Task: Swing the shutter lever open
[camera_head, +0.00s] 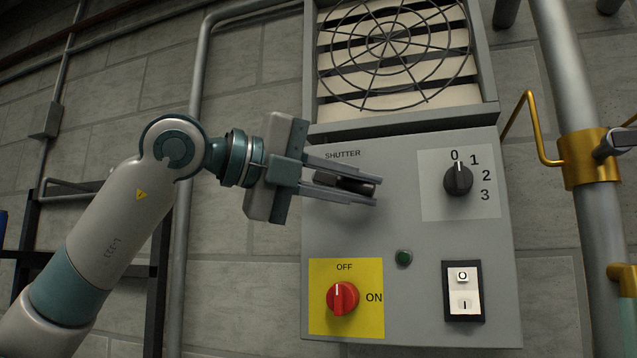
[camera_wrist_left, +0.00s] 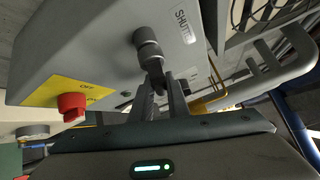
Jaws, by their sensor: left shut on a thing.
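The shutter lever (camera_head: 359,186) is a dark handle on the grey control panel (camera_head: 420,225), just below the SHUTTER label (camera_head: 343,155). It lies nearly level, pointing right. My left gripper (camera_head: 374,192) reaches in from the left, with its two fingers on either side of the lever, shut on it. In the left wrist view the lever (camera_wrist_left: 149,52) comes down from its round base on the panel to between the fingertips (camera_wrist_left: 163,88). The fingers hide part of the lever in the head view. My right gripper is not in view.
Above the panel is a fan grille (camera_head: 392,42) over pale slats with dark gaps. The panel also carries a red knob (camera_head: 342,298), a black selector (camera_head: 458,180), a green lamp (camera_head: 403,258) and a rocker switch (camera_head: 463,291). Pipes (camera_head: 575,100) stand at the right.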

